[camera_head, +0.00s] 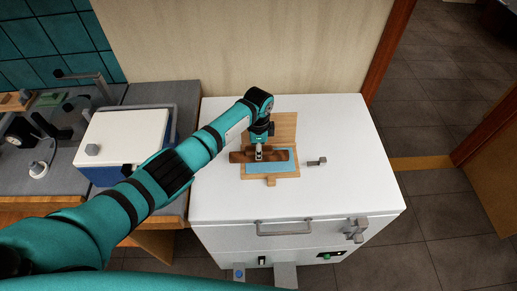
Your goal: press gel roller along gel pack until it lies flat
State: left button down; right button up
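A flat blue gel pack (285,167) lies on a wooden board (284,125) on top of the white cabinet. A brown, roller-like piece (241,157), which I take for the gel roller, lies across the board along the far edge of the pack. My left gripper (259,155) points down from the teal arm, with its fingertips at the roller. The fingertips are small and close together, so I cannot tell whether they grip it. They and the roller hide part of the pack's far side. My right gripper is out of view.
A small grey handle-shaped part (317,162) stands on the white cabinet top (345,190), right of the board. The cabinet top around it is clear. A white-lidded blue box (122,138) stands on the grey counter at left, and a wall rises behind.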

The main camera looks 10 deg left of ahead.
aim_at(270, 148)
pick_arm(q)
jog(key=shift+f, duration=0.1)
jog(key=d, duration=0.1)
jog(key=b, duration=0.1)
jog(key=d+b, duration=0.1)
jog(key=shift+w+d+f, duration=0.15)
jog(key=shift+w+d, duration=0.1)
jog(key=shift+d, duration=0.6)
